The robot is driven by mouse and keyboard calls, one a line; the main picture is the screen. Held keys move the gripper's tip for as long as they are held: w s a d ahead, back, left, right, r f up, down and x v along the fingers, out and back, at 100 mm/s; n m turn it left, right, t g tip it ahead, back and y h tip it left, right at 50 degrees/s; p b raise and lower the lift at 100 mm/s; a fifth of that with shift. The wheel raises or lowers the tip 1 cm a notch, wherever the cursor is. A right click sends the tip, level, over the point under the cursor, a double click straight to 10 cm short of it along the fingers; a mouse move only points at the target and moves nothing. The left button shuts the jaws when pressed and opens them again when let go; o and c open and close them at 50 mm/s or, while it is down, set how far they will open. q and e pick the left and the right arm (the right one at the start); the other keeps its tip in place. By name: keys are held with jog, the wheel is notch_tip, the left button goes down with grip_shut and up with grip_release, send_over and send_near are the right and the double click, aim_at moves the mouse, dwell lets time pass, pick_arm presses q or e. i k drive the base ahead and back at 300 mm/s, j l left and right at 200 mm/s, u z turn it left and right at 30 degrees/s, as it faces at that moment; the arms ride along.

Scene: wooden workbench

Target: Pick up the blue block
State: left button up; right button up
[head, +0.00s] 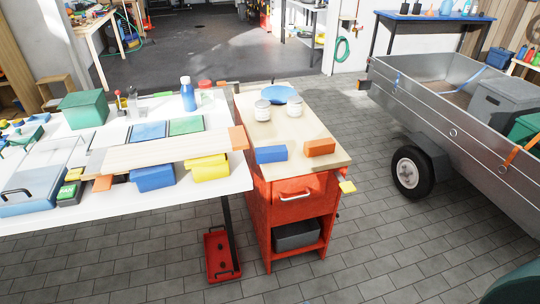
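A blue block (271,154) lies on the wooden top of the red cabinet, near its front left edge. An orange block (319,147) lies to its right, with a gap between them. Another blue block-like item (153,178) is on the white table, at the front edge of a long wooden board. Neither of my grippers shows in the head view, so their state cannot be seen.
Two jars (262,110) and a blue plate (281,94) stand behind the blocks on the wooden top (300,175). The white table (225,186) to the left is crowded. A metal trailer (450,110) stands at the right. Paved floor is clear between cabinet and trailer.

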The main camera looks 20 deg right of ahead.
aim_at(279, 153)
jog(key=i+j+z, duration=0.15)
jog(key=z, duration=1.25)
jog(key=i+j+z, duration=0.1)
jog(key=j+z, duration=0.75)
jog(key=i+j, duration=0.1)
jog(key=j, duration=0.55)
jog(key=i+j+z, duration=0.1)
jog(key=j, duration=0.6)
jog(key=i+j, duration=0.1)
